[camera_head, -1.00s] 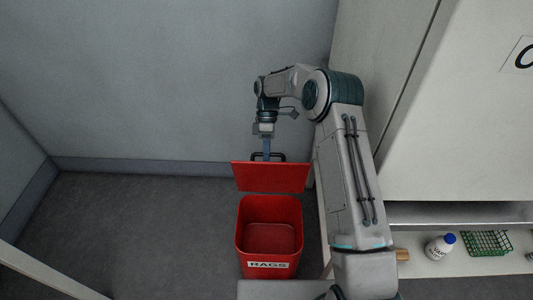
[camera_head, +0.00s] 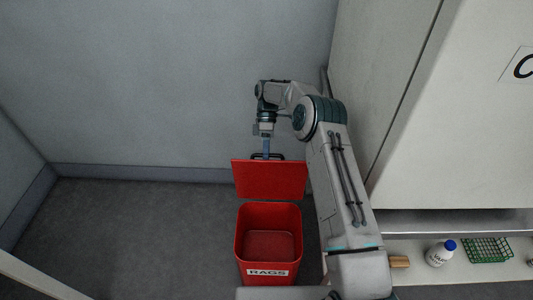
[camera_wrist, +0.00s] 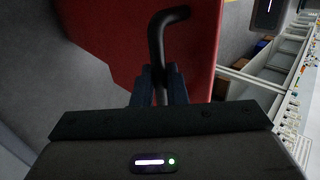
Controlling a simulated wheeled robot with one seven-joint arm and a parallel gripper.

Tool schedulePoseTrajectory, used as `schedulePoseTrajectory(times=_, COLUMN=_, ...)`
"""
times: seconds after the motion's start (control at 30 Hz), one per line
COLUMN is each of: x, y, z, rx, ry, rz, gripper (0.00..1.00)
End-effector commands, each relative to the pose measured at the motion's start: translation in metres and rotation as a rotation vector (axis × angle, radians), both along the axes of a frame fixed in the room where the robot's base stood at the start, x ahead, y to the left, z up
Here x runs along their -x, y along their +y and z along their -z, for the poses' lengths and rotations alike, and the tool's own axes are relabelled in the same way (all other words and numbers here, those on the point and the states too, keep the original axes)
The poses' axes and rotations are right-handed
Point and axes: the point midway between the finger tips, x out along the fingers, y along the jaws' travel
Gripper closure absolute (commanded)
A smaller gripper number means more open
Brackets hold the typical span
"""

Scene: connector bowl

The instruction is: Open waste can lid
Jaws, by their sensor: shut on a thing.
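The red waste can (camera_head: 269,245), labelled RAGS, stands on the floor and its inside shows from above. Its red lid (camera_head: 270,180) is raised at the back of the can, tilted up with its flat face toward the head camera. My gripper (camera_head: 266,153) is at the lid's upper edge, at the black handle (camera_head: 281,155). In the wrist view, my gripper's fingers (camera_wrist: 160,85) are shut on the black bar handle (camera_wrist: 157,35), with the red lid (camera_wrist: 110,35) behind it. The lid's hinge is not clear to see.
A grey wall with a baseboard (camera_head: 140,172) is behind the can. A pale cabinet (camera_head: 440,130) stands to the right. A low shelf (camera_head: 420,262) holds a white bottle with a blue cap (camera_head: 440,253) and a green wire basket (camera_head: 487,250). The floor (camera_head: 130,230) on the left is clear.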

Motion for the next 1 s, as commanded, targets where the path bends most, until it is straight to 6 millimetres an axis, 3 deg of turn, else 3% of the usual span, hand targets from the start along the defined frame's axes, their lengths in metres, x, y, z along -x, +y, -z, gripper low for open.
schedulePoseTrajectory(times=0.1, x=0.002, y=0.000, z=0.008, rx=0.004, ry=0.006, rz=-0.003, gripper=1.00)
schedulePoseTrajectory(times=0.13, x=0.002, y=0.000, z=0.008, rx=0.004, ry=0.006, rz=-0.003, gripper=0.79)
schedulePoseTrajectory(times=0.2, x=0.002, y=0.000, z=0.008, rx=0.004, ry=0.006, rz=-0.003, gripper=0.66)
schedulePoseTrajectory(times=0.6, x=0.003, y=0.001, z=0.002, rx=0.002, ry=-0.007, rz=-0.001, gripper=0.66)
schedulePoseTrajectory(times=1.0, x=0.024, y=0.009, z=-0.001, rx=0.006, ry=-0.114, rz=-0.015, gripper=0.66)
